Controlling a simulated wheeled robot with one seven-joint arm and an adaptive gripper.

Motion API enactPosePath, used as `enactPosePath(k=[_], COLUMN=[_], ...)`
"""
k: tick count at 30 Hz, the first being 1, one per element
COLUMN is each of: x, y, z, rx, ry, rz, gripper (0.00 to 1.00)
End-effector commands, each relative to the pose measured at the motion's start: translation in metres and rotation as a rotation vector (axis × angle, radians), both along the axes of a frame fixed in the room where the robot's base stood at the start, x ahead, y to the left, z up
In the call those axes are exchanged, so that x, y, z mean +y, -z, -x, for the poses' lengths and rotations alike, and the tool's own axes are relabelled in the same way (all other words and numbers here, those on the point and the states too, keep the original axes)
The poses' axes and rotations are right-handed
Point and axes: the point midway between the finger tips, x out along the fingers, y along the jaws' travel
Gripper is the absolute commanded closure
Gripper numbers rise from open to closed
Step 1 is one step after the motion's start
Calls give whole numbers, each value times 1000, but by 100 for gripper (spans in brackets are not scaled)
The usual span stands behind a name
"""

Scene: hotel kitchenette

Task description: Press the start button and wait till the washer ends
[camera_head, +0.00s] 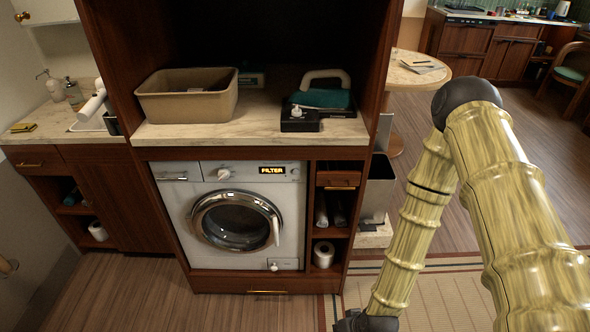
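The white washer (175,222) is built into a dark wooden cabinet, left of centre. Its round glass door (237,222) looks shut, with a handle on its right side. A white dial (224,173) sits on the upper panel. The lit display (272,170) reads "FILTER". A filter flap (282,264) with a small white knob is at the lower right of the front. Which control is the start button is too small to tell.
A tan bin (187,105) and a dark device with a teal part (321,98) stand on the counter above the washer. A narrow shelf (329,238) with rolls is right of it, then a grey bin (376,190). Floor in front is clear.

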Motion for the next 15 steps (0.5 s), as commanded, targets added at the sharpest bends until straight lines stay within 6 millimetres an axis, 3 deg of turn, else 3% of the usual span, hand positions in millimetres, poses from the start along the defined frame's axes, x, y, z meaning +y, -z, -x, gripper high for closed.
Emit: enactPosePath(k=[1,3,8,15], x=[13,29,61,96], y=[-13,-27,-67,-142], z=[-25,-55,-123,-217], rx=[-49,-111,-259,-481], ry=[-15,-40,-92,-153], rz=[-29,-63,-127,-196], gripper=[100,100,100,100])
